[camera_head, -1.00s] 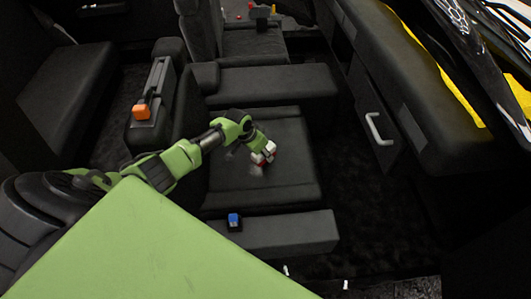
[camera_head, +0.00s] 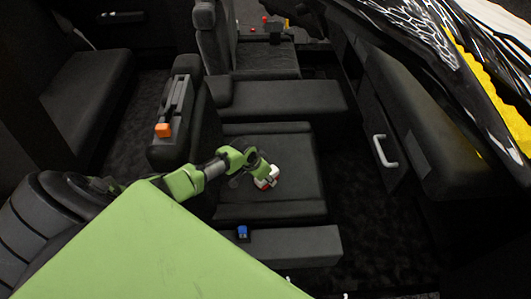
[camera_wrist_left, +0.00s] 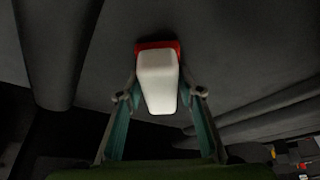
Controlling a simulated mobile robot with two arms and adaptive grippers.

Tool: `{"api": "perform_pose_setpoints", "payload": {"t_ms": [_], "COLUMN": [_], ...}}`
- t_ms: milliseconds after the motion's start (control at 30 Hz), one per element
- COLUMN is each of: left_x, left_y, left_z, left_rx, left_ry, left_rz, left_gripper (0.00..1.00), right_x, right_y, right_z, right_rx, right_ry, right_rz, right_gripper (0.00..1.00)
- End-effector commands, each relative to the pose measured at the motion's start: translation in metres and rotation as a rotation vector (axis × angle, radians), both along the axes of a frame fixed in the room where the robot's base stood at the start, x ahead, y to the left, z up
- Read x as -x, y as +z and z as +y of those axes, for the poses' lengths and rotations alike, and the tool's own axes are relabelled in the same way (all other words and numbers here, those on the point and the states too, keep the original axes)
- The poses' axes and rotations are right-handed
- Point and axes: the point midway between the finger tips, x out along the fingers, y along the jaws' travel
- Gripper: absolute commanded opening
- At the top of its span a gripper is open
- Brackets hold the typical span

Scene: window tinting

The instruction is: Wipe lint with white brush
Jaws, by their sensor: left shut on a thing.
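A white brush (camera_head: 267,183) with a red base also shows in the left wrist view (camera_wrist_left: 158,80). My left gripper (camera_head: 262,171) is shut on it, with one finger on each side of the white body in the left wrist view. No lint stands out clearly on the cushion now, and part of the cushion is hidden by my arm. My right gripper is not in view.
An orange-tipped lever (camera_head: 163,130) is on the console at left. A door panel with a grey handle (camera_head: 385,151) stands at right. Dark carpet lies between.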

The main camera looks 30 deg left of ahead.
Motion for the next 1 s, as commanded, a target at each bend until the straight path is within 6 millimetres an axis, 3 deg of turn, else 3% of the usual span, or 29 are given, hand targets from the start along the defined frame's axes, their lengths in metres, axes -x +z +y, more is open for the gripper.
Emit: {"api": "perform_pose_setpoints", "payload": {"t_ms": [33,200,467,1000], "left_x": [0.011,0.023,0.030,0.057], "left_y": [-0.001,0.000,-0.002,0.003], "left_z": [-0.007,-0.018,-0.023,-0.046], "left_rx": [0.004,0.006,0.004,0.005], "left_ry": [-0.005,-0.006,-0.005,-0.004], "left_rz": [0.016,0.016,0.012,0.005], "left_gripper": [0.14,0.14,0.14,0.14], "right_x": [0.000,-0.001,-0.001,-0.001], "right_y": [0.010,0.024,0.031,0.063], "right_z": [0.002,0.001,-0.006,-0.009], "right_rx": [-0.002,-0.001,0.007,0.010], "right_ry": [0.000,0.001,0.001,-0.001], "right_rz": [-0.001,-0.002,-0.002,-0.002], "right_gripper": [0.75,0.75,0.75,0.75]}}
